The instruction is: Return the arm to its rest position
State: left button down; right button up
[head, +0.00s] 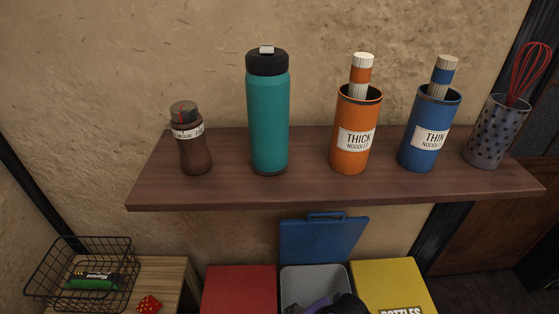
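Neither of my arms can be made out in the head view, and no gripper fingers show. The wooden shelf (230,190) on the clay wall bears a brown bottle (195,155) with a dark lid, a teal flask (268,120) with a black cap, an orange "THICK NOODLES" canister (352,158) and a blue "THIN NOODLES" canister (420,155). All stand upright. Each canister is open at the top, with a banded bundle sticking out.
A spotted cup (487,140) holds a red whisk (530,72). Below stand a red bin (238,290), a grey bin (312,277) with its blue lid (322,240) raised and dark and purple shapes inside, and a yellow bin (392,280). A wire basket (85,258) rests on a wooden table (165,275).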

pick_arm(q)
jog(key=r+p, duration=0.2)
jog(key=w+r+p, duration=0.1)
jog(key=shift+d+r, duration=0.15)
jog(key=shift+d, duration=0.1)
pick_arm(e)
jog(key=s+d+r+m+t+h, duration=0.2)
jog(key=s+d+m, duration=0.5)
jog(key=m, duration=0.5)
jog(key=s+d+r+m+t+h, duration=0.1)
jog(key=s+d+m+t, duration=0.3)
jog(key=s+d+m, duration=0.3)
jog(key=s+m, duration=0.3)
jog(key=m, duration=0.2)
jog(key=shift+s+d+r+m+h, duration=0.2)
jog(key=shift+d+r+m+h, duration=0.1)
jog(key=shift+d+r+h, duration=0.1)
pick_arm(q)
jog(key=shift+w+d+r, duration=0.15)
jog(key=shift+w+d, duration=0.15)
pick_arm(e)
jog(key=shift+a, duration=0.1)
jog(key=shift+w, duration=0.2)
pick_arm(q)
jog(key=shift+s+a, duration=0.15)
jog(key=shift+a, duration=0.15)
pick_arm(e)
jog(key=shift+s+f, duration=0.1)
jog(key=shift+s, duration=0.4)
